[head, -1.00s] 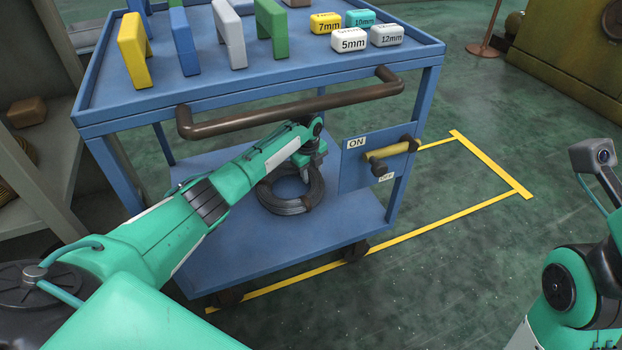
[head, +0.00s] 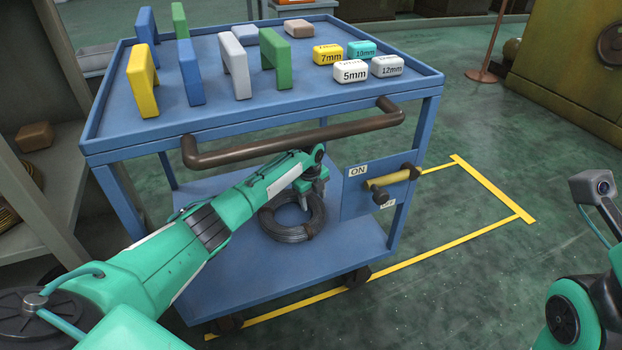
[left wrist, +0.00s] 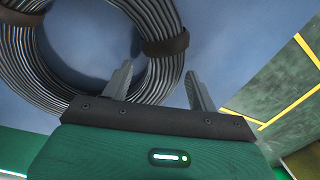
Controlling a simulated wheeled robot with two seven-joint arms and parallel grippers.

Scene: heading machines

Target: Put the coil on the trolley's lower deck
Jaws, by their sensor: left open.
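The coil (head: 287,231) is a dark grey ring of wire with brown bands, lying flat on the blue lower deck (head: 240,287) of the trolley. It also shows in the left wrist view (left wrist: 60,82), at the upper left. My left gripper (head: 316,192) reaches under the trolley's handle, at the coil's right side. In the left wrist view the two grey fingers (left wrist: 158,85) are apart, with nothing held between them. The left finger lies over or close to the coil's edge; touching I cannot tell. My right arm shows at the right edge, its gripper out of view.
The brown handle (head: 290,138) and the blue ON/OFF switch panel (head: 361,195) are close to my left arm. Coloured brackets (head: 143,82) and size-marked blocks (head: 350,72) stand on the top deck (head: 215,120).

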